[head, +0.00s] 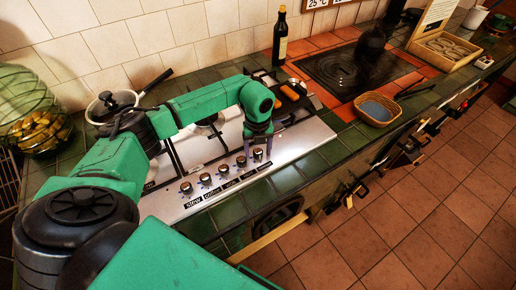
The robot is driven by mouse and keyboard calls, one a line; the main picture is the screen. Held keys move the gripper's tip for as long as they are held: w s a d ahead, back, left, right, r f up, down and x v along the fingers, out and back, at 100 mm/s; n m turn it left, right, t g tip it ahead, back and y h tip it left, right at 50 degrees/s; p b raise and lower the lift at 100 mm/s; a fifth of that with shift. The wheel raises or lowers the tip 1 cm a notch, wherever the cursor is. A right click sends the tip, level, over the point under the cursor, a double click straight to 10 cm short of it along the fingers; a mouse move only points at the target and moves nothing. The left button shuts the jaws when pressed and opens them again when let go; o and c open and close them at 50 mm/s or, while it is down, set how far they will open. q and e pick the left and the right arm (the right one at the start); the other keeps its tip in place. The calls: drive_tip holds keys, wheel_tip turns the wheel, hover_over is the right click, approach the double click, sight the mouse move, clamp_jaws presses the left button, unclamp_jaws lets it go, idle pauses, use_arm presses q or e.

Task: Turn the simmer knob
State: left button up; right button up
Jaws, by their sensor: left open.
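A row of several dark round knobs runs along the front edge of the steel hob (300,141), each with a small black label. My left gripper (258,148) points down at the right end of the row. Its purple fingers are open and apart, with the rightmost knob (257,155) showing between or just below the fingertips. I cannot tell whether they touch it. My right gripper is out of view.
A lidded pot (112,104) stands at the hob's back left. A dark bottle (280,38) stands behind the hob. The green tiled front edge is clear.

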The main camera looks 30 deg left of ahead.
use_arm(q)
clamp_jaws()
